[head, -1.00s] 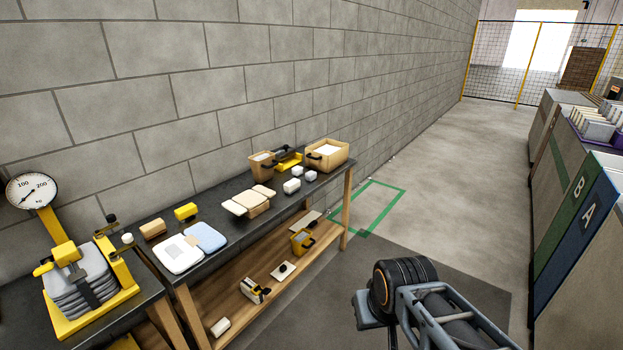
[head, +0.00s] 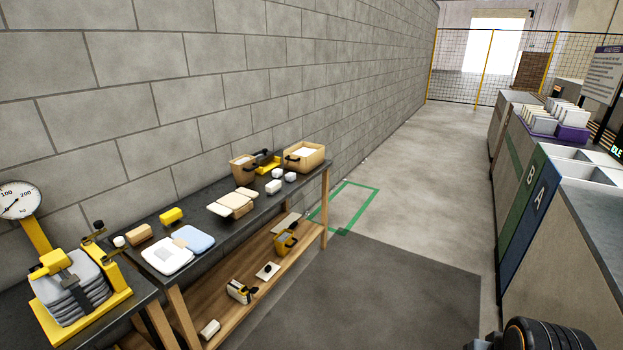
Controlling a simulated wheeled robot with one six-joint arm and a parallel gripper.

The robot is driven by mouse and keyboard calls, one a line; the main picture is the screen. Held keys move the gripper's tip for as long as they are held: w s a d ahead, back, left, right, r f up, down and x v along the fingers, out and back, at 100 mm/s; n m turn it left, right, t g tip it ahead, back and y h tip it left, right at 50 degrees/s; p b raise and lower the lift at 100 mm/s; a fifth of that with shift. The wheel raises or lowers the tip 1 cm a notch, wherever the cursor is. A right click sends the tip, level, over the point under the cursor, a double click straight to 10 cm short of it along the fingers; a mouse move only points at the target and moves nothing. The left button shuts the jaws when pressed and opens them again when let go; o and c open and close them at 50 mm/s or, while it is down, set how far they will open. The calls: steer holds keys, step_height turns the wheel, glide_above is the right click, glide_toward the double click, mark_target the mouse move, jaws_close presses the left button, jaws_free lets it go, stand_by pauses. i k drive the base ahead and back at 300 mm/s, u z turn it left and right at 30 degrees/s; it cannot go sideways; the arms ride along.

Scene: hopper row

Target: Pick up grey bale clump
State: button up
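No single thing is clearly marked as the grey bale clump. A stack of grey, soft-looking layers (head: 72,291) sits strapped in a yellow frame at the lower left, below a round dial. Small pale clumps (head: 274,187) lie on the dark bench top; whether any is grey rather than white I cannot tell. Pale blocks (head: 543,122) stand in a row on the machines at right, too far to make out. My gripper is not in view; only a black, orange-ringed part of my arm shows at the bottom right edge.
The dark bench (head: 211,254) runs along the block wall, holding pads, a yellow block (head: 171,216) and a tan bin (head: 304,158). Its wooden lower shelf (head: 258,263) carries small items. Hoppers marked A and B (head: 531,205) stand right. The floor between is clear.

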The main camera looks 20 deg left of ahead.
mark_target(290, 177)
steer(key=z, duration=0.05)
steer(key=i, duration=1.5)
steer(key=u, duration=0.4)
steer(key=i, duration=1.3)
steer(key=u, duration=1.6)
steer(key=i, duration=1)
steer(key=u, duration=0.95)
